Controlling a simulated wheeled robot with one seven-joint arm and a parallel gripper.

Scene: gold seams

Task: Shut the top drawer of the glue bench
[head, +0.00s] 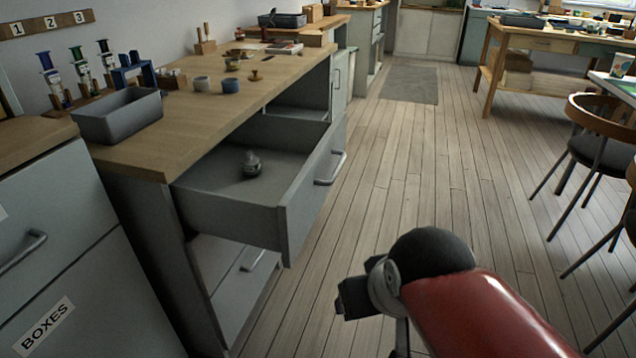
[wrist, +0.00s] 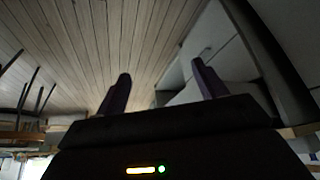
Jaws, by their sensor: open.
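The top drawer (head: 297,205) of the glue bench (head: 190,135) is pulled well out over the floor in the head view. Its grey front has a bar handle (head: 331,168) and faces right. A small grey metal object (head: 252,163) stands inside the drawer. My gripper (head: 352,298) is to the right of and nearer than the drawer front, apart from it and empty. In the wrist view my gripper's two dark fingers (wrist: 160,85) stand wide apart with nothing between them. Grey bench fronts (wrist: 225,55) show beyond the right finger.
A lower drawer (head: 240,285) with a handle sits beneath the top drawer. A grey bin (head: 118,115), syringes and small pots (head: 230,85) stand on the bench top. A cabinet marked BOXES (head: 75,300) is at left. Plank floor (head: 400,180) is clear between bench and chairs (head: 600,140).

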